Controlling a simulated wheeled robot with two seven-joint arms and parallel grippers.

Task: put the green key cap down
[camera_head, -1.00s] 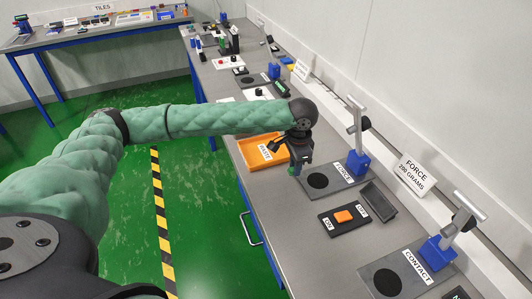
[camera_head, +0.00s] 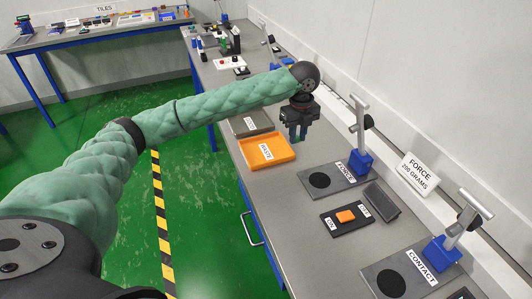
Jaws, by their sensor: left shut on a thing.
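My left gripper (camera_head: 298,138) points down over the bench, behind and to the right of the orange tray. It is shut on the green key cap, which is tiny in this view and mostly hidden between the fingertips. The gripper is above the bench top, but its exact height is hard to tell. My right gripper is not in view.
The orange waste tray (camera_head: 268,160) looks empty. A grey tray (camera_head: 240,128) adjoins it, partly behind my arm. The FORCE plate (camera_head: 346,183) with its stand, a black switch box (camera_head: 335,226), a small dark tray (camera_head: 388,206) and the CONTACT plate (camera_head: 420,285) stand nearer.

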